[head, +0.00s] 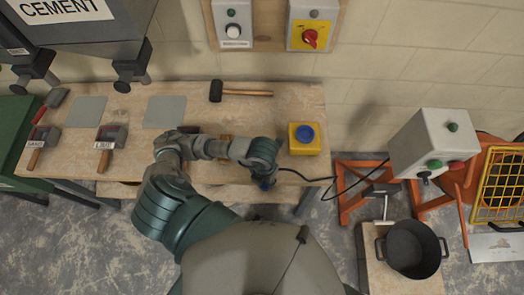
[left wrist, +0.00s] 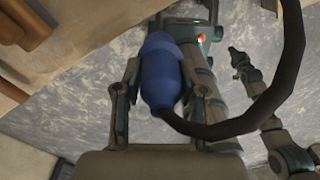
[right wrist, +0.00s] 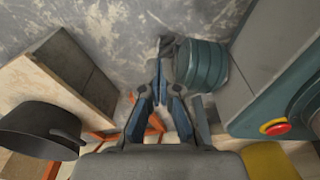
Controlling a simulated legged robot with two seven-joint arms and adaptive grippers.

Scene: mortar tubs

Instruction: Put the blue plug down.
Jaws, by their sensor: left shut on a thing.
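The blue plug (left wrist: 160,75) is between the two fingers of my left gripper (left wrist: 163,90), which is shut on it. A thick black cable leaves the plug and loops to the right. In the head view my left gripper (head: 264,172) is at the front edge of the wooden workbench (head: 225,103), and the plug (head: 264,184) shows below it, over the floor side. A yellow box with a round blue top (head: 304,137) stands on the bench to the right of it. My right gripper (right wrist: 160,80) looks shut and empty in the right wrist view; the head view does not show it.
A mallet (head: 238,92), grey squares and labelled tools lie on the bench. The cable runs to a grey control box (head: 437,142) at the right. A black tub (head: 411,249) stands on a wooden top below it. Bare bench shows left of the yellow box.

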